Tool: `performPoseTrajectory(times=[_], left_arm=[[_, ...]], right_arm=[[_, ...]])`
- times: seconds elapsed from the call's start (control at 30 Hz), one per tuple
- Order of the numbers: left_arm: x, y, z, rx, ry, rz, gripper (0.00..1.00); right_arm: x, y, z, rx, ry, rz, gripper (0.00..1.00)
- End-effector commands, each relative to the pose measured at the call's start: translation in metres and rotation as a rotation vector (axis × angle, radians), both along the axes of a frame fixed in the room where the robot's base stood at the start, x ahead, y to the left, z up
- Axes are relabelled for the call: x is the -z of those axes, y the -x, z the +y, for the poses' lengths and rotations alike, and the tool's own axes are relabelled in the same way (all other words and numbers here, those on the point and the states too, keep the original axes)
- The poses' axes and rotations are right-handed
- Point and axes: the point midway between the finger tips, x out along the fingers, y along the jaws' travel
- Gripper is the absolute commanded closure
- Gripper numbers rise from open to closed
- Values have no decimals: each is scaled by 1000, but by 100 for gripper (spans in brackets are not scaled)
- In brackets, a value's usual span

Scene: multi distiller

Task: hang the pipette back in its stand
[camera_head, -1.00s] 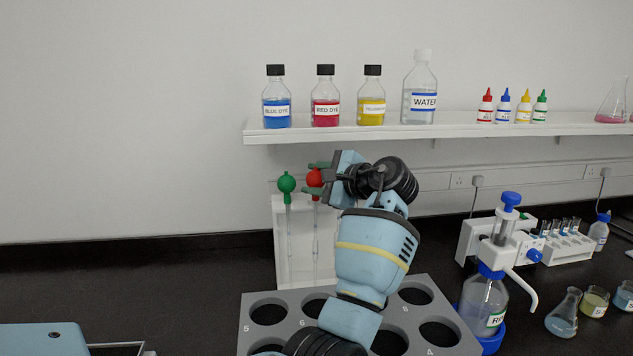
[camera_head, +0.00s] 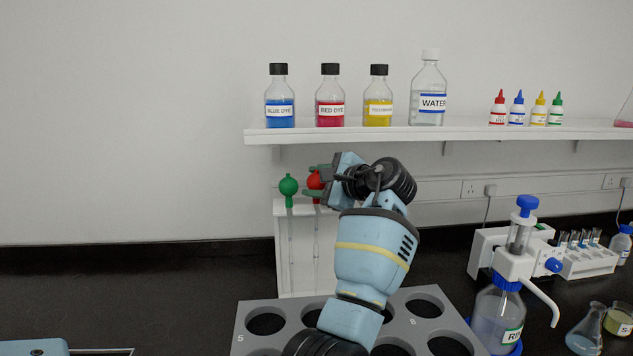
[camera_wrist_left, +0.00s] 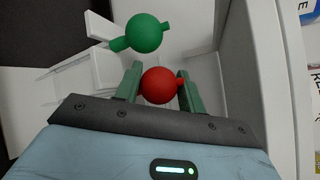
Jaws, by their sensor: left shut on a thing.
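A pipette with a red bulb (camera_head: 314,182) is in my left gripper (camera_head: 316,181); the left wrist view shows the red bulb (camera_wrist_left: 160,85) between the two green fingers. The white pipette stand (camera_head: 284,270) is on the bench at the back. The red pipette's thin stem points down at the stand's right part. I cannot tell whether its neck sits in a slot. A pipette with a green bulb (camera_head: 288,186) hangs upright at the stand's left; it also shows in the left wrist view (camera_wrist_left: 144,33). My left arm hides part of the stand's right side. My right gripper is not seen.
A grey rack with round holes (camera_head: 287,313) lies in front of the stand. A shelf (camera_head: 350,134) with dye bottles and a water bottle is above. A rinse dispenser bottle (camera_head: 497,318) stands right. The bench left of the stand is clear.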

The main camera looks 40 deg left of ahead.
Motion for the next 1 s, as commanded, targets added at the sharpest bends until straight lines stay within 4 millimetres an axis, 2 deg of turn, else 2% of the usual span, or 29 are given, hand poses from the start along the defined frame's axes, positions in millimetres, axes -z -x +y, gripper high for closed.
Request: performPoseTrajectory(times=[0.23, 0.3, 0.43, 0.87, 1.0], left_arm=[[5, 0, 0, 0, -1, -1, 68], [6, 0, 0, 0, -1, -1, 54], [7, 0, 0, 0, 0, 0, 39], [0, -1, 0, 0, 0, -1, 39], [-7, -1, -22, 4, 0, 0, 39]], right_arm=[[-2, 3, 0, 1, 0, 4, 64], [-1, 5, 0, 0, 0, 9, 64], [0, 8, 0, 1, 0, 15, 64], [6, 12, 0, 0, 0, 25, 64], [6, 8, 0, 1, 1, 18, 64]])
